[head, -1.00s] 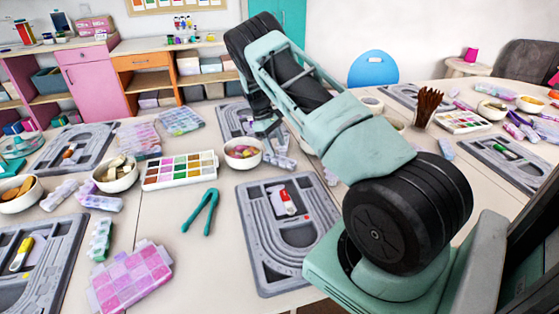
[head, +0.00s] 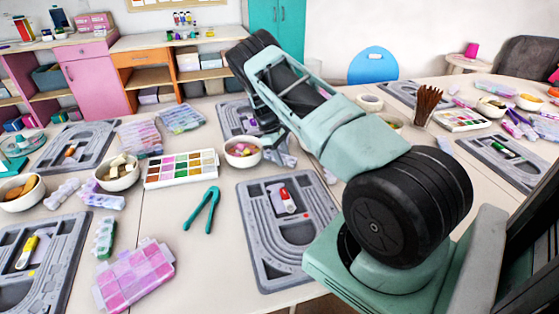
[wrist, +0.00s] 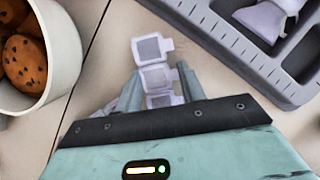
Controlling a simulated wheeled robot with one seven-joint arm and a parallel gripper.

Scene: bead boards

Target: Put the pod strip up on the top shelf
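The pod strip (wrist: 154,76), pale lilac with grey square pods, lies between the fingers of my gripper (wrist: 160,82) in the wrist view. The fingers stand on either side of it, apparently apart, with slim gaps. Its near end is hidden by my gripper body. In the head view my gripper (head: 279,153) is low over the table, right of a bowl of coloured pieces (head: 242,152), and largely covers the strip. Shelving (head: 150,80) with open compartments stands along the back wall; I cannot tell which shelf is meant as the top one.
A bowl of cookies (wrist: 50,75) is left of my gripper, and a grey bead board (wrist: 215,30) is at upper right in the wrist view. Another bead board (head: 250,240), a paint palette (head: 150,182) and teal tweezers (head: 190,222) lie on the crowded table.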

